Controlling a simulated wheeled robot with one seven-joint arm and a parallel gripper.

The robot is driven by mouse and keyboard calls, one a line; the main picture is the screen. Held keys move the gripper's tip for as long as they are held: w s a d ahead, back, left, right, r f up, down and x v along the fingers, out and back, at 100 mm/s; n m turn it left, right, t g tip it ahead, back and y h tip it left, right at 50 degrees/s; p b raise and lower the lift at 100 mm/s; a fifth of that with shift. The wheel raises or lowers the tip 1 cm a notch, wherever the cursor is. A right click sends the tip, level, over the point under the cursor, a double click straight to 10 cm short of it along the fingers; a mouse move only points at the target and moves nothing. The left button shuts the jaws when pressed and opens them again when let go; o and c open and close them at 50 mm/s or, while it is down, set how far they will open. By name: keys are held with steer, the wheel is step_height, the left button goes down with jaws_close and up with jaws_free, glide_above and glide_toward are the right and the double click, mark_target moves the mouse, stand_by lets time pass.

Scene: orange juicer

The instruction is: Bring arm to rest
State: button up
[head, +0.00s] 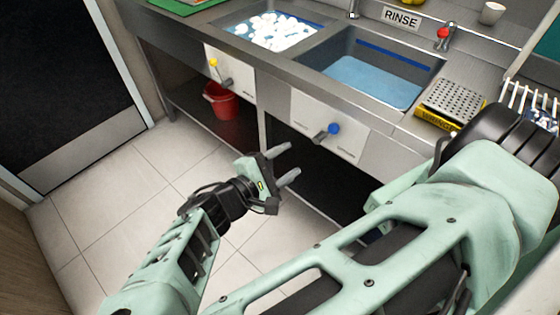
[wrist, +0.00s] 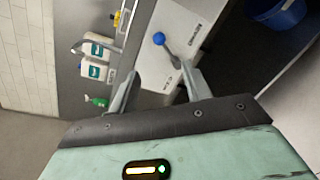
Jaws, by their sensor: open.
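My gripper (head: 284,164) is in the middle of the head view, at the end of my pale green arm. Its two grey fingers are apart, with nothing between them. It is over the tiled floor in front of the steel sink counter, below the level of the counter top. In the wrist view my gripper (wrist: 158,88) also shows open and empty. Beyond its fingers is a white panel with a blue-knobbed lever (wrist: 160,39).
The counter holds a sink with white items (head: 272,30) and a water-filled rinse sink (head: 370,82). Levers with yellow (head: 214,63) and blue (head: 333,129) knobs stick out below. A red bucket (head: 221,103) stands on the lower shelf. The floor (head: 120,200) at left is clear.

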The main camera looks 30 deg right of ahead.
steer(key=shift+v, duration=0.85)
steer(key=s+a+m+g+y, duration=0.2)
steer(key=s+g+y, duration=0.6)
steer(key=s, duration=0.1)
steer(key=s+a+r+m+t+y, duration=0.1)
steer(key=a+r+t+y, duration=0.2)
steer(key=r+y, duration=0.5)
step_height(320, 180, up, 9)
steer(key=shift+s+r+y, duration=0.1)
steer(key=shift+s+y, duration=0.1)
steer(key=shift+y, duration=0.1)
